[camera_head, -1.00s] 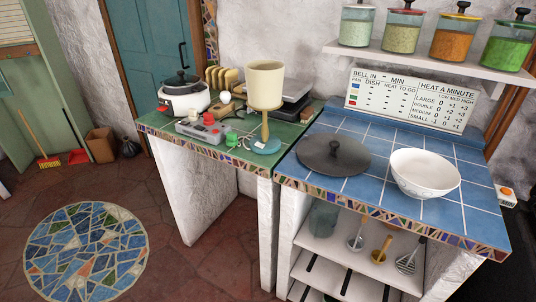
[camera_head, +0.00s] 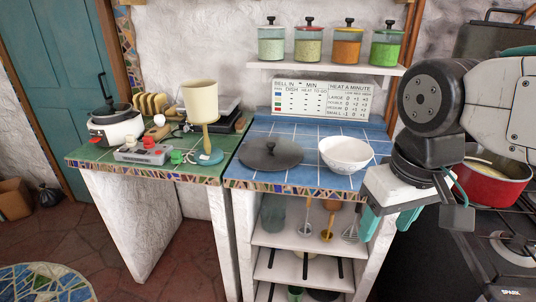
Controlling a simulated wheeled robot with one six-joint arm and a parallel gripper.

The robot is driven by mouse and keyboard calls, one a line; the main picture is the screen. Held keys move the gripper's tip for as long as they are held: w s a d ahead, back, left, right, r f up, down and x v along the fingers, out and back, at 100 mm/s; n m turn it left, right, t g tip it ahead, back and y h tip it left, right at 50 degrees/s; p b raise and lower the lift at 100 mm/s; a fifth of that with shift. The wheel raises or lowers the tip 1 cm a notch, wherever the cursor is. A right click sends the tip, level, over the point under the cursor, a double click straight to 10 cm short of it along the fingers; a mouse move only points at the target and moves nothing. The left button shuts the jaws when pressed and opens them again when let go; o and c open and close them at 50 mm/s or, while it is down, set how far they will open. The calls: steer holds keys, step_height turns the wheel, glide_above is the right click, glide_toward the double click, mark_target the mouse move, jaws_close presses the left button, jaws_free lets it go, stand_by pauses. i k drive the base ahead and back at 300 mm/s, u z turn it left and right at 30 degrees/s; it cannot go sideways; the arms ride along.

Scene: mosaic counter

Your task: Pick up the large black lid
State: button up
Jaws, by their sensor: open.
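The large black lid (camera_head: 270,154) lies flat on the blue tiled counter, left of the white bowl, with a small knob at its middle. Nothing covers it. My gripper (camera_head: 387,226) hangs at the right, in front of the counter's right edge, with its teal fingers pointing down. It is open and empty, well to the right of the lid and apart from it.
The white bowl (camera_head: 345,154) stands right of the lid. A cream goblet-like lamp (camera_head: 202,103) stands on the green counter (camera_head: 95,153) at left. A shelf of jars (camera_head: 325,68) hangs above. A red pot (camera_head: 488,186) sits on the stove at right.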

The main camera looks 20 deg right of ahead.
mark_target(269, 153)
steer(key=z, duration=1)
steer(key=k, duration=0.65)
steer(key=u, duration=0.9)
steer(key=i, duration=1.7)
steer(key=z, duration=0.65)
